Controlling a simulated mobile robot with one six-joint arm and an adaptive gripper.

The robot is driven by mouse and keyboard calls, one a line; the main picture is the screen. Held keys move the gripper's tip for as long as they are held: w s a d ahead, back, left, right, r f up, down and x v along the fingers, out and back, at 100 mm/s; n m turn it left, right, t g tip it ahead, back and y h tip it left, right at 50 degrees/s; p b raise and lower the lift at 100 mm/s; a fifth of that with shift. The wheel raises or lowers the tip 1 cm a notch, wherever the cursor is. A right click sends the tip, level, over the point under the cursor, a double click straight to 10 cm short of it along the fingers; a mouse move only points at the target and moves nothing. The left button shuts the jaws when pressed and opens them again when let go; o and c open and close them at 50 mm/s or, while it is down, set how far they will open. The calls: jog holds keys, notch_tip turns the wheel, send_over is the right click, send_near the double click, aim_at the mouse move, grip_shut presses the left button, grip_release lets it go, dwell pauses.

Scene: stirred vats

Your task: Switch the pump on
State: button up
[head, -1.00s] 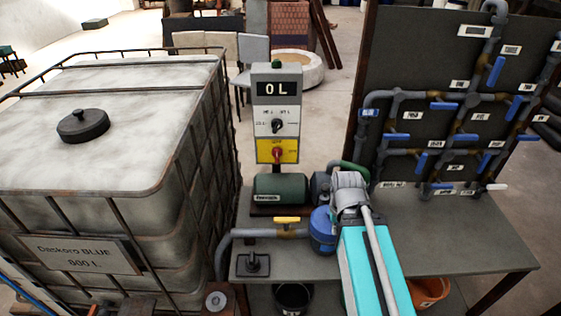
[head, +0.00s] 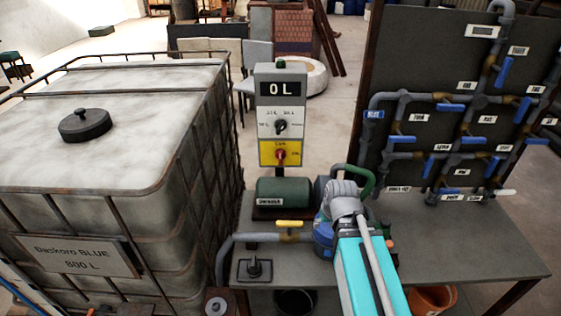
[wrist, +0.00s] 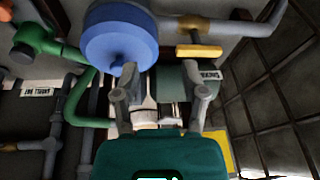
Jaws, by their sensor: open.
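The control box (head: 281,95) stands upright on a post behind the green pump motor (head: 283,191) and reads "0 L". On its lower yellow plate (head: 294,148) sits a red rotary switch (head: 280,155). A black selector knob (head: 281,126) is above it. My gripper (wrist: 160,97) is open and empty in the wrist view. The motor (wrist: 198,75) shows beyond its fingers, and part of the yellow plate (wrist: 219,152) shows beside it; the red switch is not visible there. In the head view my arm is right of the box, and its fingers are hidden.
A blue vessel (wrist: 120,38) hangs close by my left finger in the wrist view. A yellow-handled valve (head: 289,223) is on the bench pipe. A caged tank (head: 85,205) stands left, and a pipe board (head: 425,60) stands right.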

jog(key=w+a+f+n+t+y+b, duration=0.2)
jog(key=w+a+t+y+b, duration=0.1)
jog(key=w+a+t+b, duration=0.45)
jog(key=m+t+h+b, duration=0.3)
jog(key=t+b, duration=0.9)
jog(key=b, duration=0.2)
send_near(281, 157)
jog(key=f+v, duration=0.1)
jog(key=v, duration=0.2)
jog(key=shift+w+a+r+h, duration=0.1)
jog(key=shift+a+r+h, duration=0.25)
jog(key=shift+r+h, duration=0.15)
jog(key=shift+w+r, duration=0.1)
jog(key=shift+w, duration=0.1)
jog(key=shift+p+x, duration=2.55)
jog(key=shift+x, duration=4.2)
